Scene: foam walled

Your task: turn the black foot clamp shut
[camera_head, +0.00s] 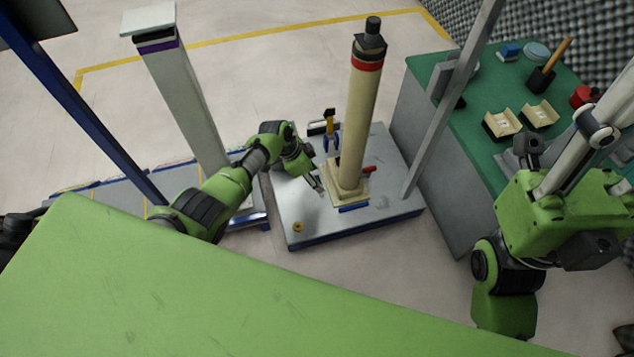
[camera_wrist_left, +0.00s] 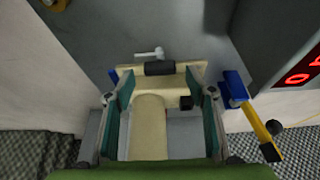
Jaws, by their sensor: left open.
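A beige post (camera_head: 361,110) with a red band stands upright on a beige square foot (camera_head: 360,191). In the left wrist view the foot (camera_wrist_left: 185,82) carries the black foot clamp (camera_wrist_left: 159,68) on its upper edge, with a pale lever (camera_wrist_left: 150,53) pointing left. My left gripper (camera_head: 316,184) is low at the left side of the foot. In the wrist view its open fingers (camera_wrist_left: 160,88) frame the post and foot, with the clamp just past the tips. I cannot tell whether they touch anything. The clamp does not show clearly in the head view.
A blue clamp with a yellow handle (camera_wrist_left: 258,122), a red clamp (camera_head: 368,169) and a blue one (camera_head: 354,207) surround the foot. A yellow ring (camera_head: 298,226) lies on the grey platform (camera_head: 385,215). A green-topped bench (camera_head: 480,95) is right; a grey post (camera_head: 185,100) stands left.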

